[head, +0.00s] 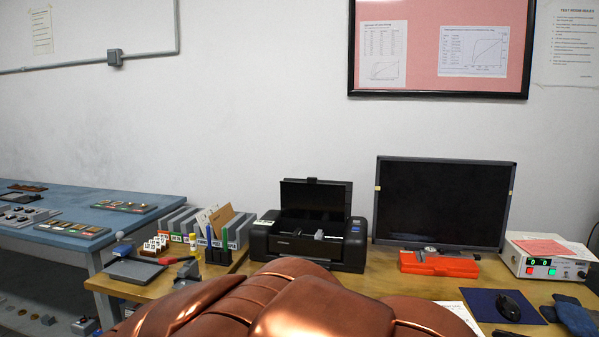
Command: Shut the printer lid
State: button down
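A black printer (295,246) stands on the wooden desk against the wall, near the middle of the head view. Its dark lid (316,196) is raised and tilted back, so the inside of the printer shows. A light grey part is visible in the opening. A large copper-coloured piece of my own body fills the bottom middle and hides the desk in front of the printer. My gripper cannot be made out in this view.
A monitor (442,204) stands right of the printer, with a red case (439,264) in front of it. A white instrument (548,262) with green digits is at the right. File holders (238,232) and pens stand close on the left. A blue bench (85,208) is further left.

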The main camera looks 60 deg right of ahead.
aim_at(309, 200)
jog(key=z, duration=0.55)
jog(key=i, duration=0.8)
jog(key=z, duration=0.9)
